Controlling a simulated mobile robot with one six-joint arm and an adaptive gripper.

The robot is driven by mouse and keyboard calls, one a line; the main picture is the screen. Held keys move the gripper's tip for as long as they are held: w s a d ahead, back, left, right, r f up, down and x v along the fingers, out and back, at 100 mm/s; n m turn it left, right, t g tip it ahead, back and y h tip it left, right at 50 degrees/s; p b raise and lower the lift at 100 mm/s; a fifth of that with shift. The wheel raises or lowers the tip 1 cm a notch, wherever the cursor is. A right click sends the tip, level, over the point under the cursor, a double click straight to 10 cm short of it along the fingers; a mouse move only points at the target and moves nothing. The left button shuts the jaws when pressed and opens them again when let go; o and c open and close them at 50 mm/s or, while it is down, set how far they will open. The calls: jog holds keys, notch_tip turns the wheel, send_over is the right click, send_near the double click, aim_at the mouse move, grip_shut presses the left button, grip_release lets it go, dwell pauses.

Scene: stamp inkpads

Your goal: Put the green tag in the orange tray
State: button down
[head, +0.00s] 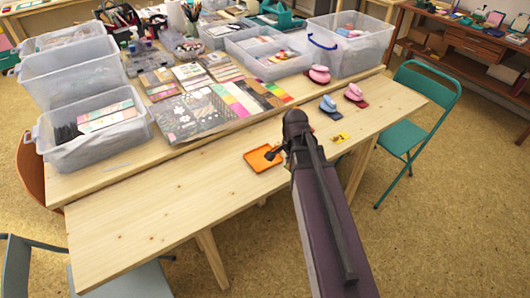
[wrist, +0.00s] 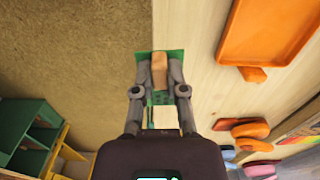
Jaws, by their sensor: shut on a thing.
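The orange tray (head: 262,159) lies flat on the front wooden table in the head view. In the wrist view the tray (wrist: 268,30) is at the upper right, with a small tab on its near side. My gripper (wrist: 160,72) is shut on the green tag (wrist: 144,60). A tan wooden block shows between the fingers, against the flat green piece. The tag is to the left of the tray in the wrist view, over or beside the table's edge. In the head view my arm hides the fingers and the tag.
A yellow tag (head: 341,138) lies on the table right of my arm. A blue stamp (head: 328,104) and a pink stamp (head: 354,92) stand behind it. Clear plastic bins (head: 95,127) and patterned paper fill the rear table. The front table's left part is clear.

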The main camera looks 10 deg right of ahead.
jog(key=shift+w+a+r+m, duration=0.15)
jog(key=shift+w+m, duration=0.15)
jog(key=shift+m, duration=0.2)
jog(key=shift+w, duration=0.1)
jog(key=shift+w, duration=0.2)
jog(key=b, duration=0.1)
send_over(254, 157)
jog(key=s, duration=0.1)
jog(key=shift+d+f, duration=0.4)
jog(key=shift+f, duration=0.3)
jog(key=shift+w+a, duration=0.3)
jog(key=shift+w, duration=0.1)
jog(key=shift+w+a+f+b, duration=0.1)
jog(key=shift+a+f+b, duration=0.05)
jog(key=shift+f+b, duration=1.7)
jog(key=shift+b, duration=0.15)
